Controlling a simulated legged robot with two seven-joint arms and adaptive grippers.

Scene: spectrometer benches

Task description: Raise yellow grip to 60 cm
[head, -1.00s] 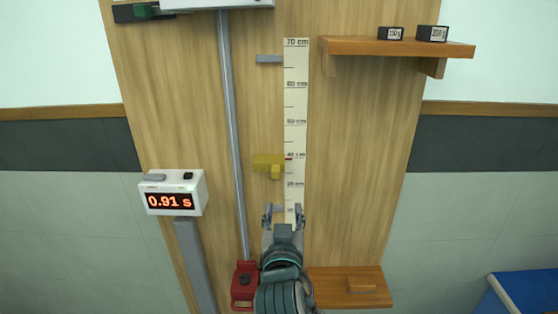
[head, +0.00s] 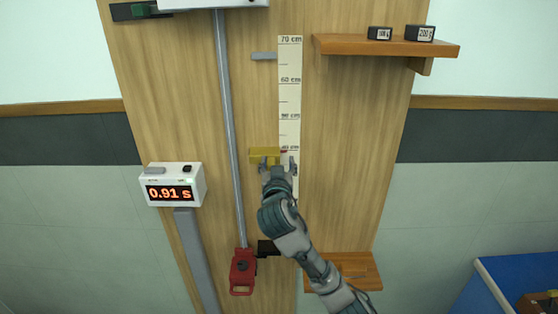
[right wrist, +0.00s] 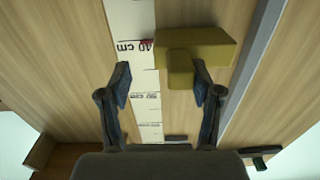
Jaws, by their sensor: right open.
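The yellow grip (head: 264,154) sits on the wooden board beside the scale strip (head: 290,70). Its red pointer is near the 40 cm mark. My right gripper (head: 278,164) is open at the grip, partly covering its lower part. In the right wrist view, the yellow grip (right wrist: 210,46) has a short stub that reaches between the open fingers (right wrist: 162,84), nearer one finger. I cannot tell whether a finger touches it. The 60 cm mark is higher on the strip in the head view. My left gripper is not in view.
A grey bar (head: 264,56) juts out beside the strip above 60 cm. A vertical metal rod (head: 229,130) runs left of the grip. A shelf (head: 385,46) with two dark weights is upper right. A timer (head: 173,185) reading 0.91 s and a red clamp (head: 243,272) are lower left.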

